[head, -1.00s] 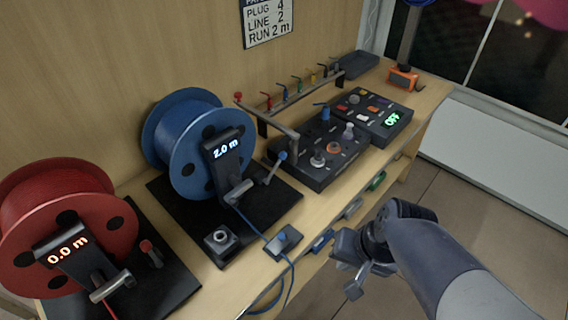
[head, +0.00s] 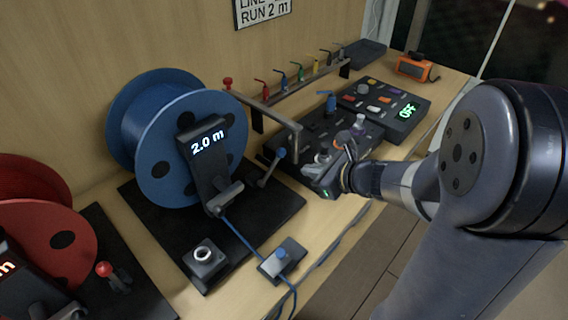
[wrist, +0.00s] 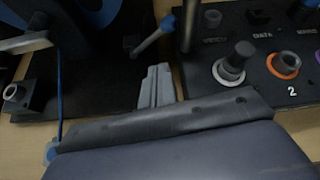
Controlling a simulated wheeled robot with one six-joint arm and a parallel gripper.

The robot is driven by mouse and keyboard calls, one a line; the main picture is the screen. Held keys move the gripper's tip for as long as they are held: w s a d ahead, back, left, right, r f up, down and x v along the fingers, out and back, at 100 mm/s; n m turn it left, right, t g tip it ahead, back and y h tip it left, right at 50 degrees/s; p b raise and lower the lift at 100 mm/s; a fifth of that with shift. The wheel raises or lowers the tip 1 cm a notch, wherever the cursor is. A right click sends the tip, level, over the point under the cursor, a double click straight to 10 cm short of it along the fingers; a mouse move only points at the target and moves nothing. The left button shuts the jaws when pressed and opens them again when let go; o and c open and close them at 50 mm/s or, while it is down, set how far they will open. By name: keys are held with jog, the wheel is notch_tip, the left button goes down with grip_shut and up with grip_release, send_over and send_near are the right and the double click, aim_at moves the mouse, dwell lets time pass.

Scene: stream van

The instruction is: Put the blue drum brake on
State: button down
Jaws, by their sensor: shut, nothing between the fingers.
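The blue drum (head: 165,135) stands on a black base plate (head: 262,212), and its display reads 2.0 m. A lever with a blue knob (head: 281,153) stands tilted at the right of this drum; I take it for the brake. The lever also shows in the wrist view (wrist: 152,39), just beyond and left of my fingertips. A grey bar (head: 225,198) sits at the foot of the drum's display post, with the blue cable beside it. My gripper (head: 325,168) is shut and empty, to the right of the lever and apart from it. It also shows in the wrist view (wrist: 158,72).
The black control panel (head: 372,135) is close to my gripper. Behind the lever is a rail (head: 290,98) with several coloured hooks. A socket block (head: 203,262) and a small blue-button box (head: 283,262) stand in front. The red drum (head: 45,235) is at left.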

aim_at(273, 166)
jog(key=shift+w+d+f+m+t, duration=0.1)
jog(key=shift+w+m+t, duration=0.05)
jog(key=shift+w+m, duration=0.15)
jog(key=shift+w+d+f+m+t, duration=0.1)
jog(key=shift+w+m+t, duration=0.1)
jog(key=shift+w, duration=0.2)
jog(key=b+x, duration=0.1)
jog(key=x, duration=0.9)
jog(key=shift+b, duration=0.3)
jog(key=shift+s+r, duration=0.15)
jog(key=shift+s, duration=0.05)
jog(key=shift+w+n+b, duration=0.1)
jog(key=shift+n+b, duration=0.2)
jog(key=shift+b, duration=0.1)
